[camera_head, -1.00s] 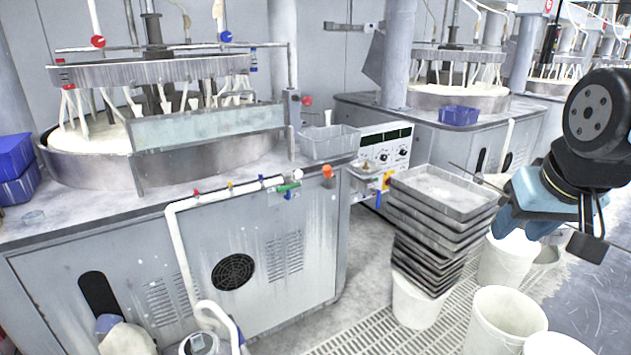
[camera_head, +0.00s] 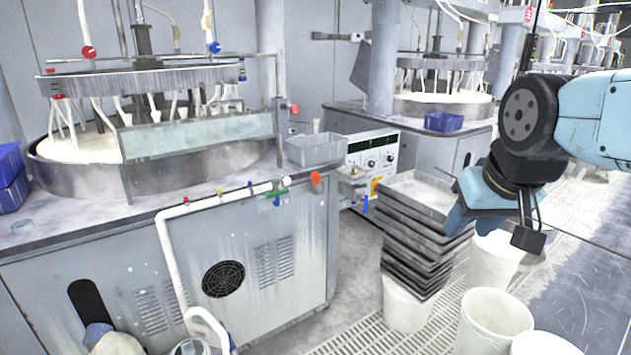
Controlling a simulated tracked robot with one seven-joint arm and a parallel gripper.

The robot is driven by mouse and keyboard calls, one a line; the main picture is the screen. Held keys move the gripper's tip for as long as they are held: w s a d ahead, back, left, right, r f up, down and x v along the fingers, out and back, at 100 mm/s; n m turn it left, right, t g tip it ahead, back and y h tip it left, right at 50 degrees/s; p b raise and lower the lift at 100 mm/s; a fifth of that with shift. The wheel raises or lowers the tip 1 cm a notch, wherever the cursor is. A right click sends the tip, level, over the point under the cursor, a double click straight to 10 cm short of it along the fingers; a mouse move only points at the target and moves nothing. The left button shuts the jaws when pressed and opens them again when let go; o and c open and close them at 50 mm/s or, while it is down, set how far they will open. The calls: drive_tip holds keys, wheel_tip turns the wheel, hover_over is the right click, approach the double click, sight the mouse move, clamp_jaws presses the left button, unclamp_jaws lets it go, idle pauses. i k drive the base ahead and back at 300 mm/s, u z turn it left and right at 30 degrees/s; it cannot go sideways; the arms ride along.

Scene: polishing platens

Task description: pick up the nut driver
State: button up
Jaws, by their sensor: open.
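I cannot make out the nut driver for certain. Small coloured parts sit along the front right edge of the near machine's bench: a green-handled piece (camera_head: 278,192) by the white pipe's end and an orange piece (camera_head: 316,179) right of it. Either is too small to name surely. My gripper (camera_head: 464,208) is at the right, pale blue, beside the stack of grey trays in the picture and well away from the bench edge. Its jaws are open; its fingertips are hard to make out, and I see nothing held.
The stacked trays (camera_head: 418,190) stand on a white bucket (camera_head: 405,308), between the bench and my arm. More white buckets (camera_head: 492,320) stand on the floor at the right. A grey bin (camera_head: 316,150) sits on the bench corner. A control box (camera_head: 372,150) is behind.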

sight(316, 179)
drive_tip(key=z, duration=0.05)
drive_tip(key=i, duration=0.9)
drive_tip(key=u, duration=0.05)
